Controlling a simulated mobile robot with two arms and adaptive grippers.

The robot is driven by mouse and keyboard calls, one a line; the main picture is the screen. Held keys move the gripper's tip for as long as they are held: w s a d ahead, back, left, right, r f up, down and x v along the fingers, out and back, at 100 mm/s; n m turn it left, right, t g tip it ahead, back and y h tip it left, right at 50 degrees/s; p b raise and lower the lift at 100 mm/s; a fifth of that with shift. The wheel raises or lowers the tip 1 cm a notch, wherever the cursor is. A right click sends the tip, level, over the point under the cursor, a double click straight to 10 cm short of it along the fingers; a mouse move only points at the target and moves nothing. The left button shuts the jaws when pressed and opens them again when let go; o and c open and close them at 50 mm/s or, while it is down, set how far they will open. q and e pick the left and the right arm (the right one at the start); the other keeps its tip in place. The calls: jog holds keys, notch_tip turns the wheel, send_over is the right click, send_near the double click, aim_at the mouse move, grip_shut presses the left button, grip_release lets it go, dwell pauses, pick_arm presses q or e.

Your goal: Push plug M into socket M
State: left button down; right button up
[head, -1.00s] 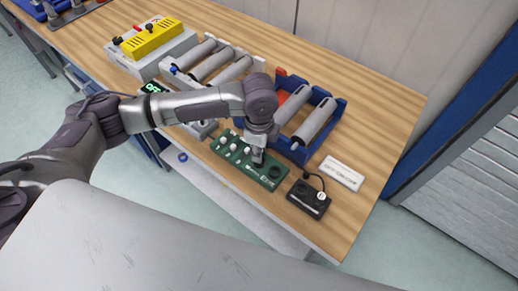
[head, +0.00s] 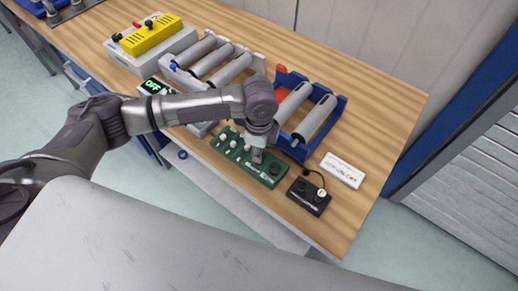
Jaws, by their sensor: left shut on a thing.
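A long green board (head: 228,150) lies near the front edge of the wooden table, with several small white round pieces on its left part and a dark round fitting (head: 275,168) towards its right end. My left gripper (head: 257,157) points down at the middle of the board, just left of the dark fitting. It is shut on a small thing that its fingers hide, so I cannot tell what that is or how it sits. No lettering on the board is readable, so I cannot pick out plug M or socket M. My right gripper is not in view.
A black box (head: 303,202) with a short cable and a white round piece stands right of the board. A white label plate (head: 342,170) lies behind it. A blue holder (head: 339,107) with grey cylinders stands behind the gripper. The table's right end is clear.

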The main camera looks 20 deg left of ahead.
pick_arm(q)
jog(key=shift+f, duration=0.25)
jog(key=c, duration=0.9)
grip_release()
notch_tip(320, 180, up, 12)
dwell(0.3)
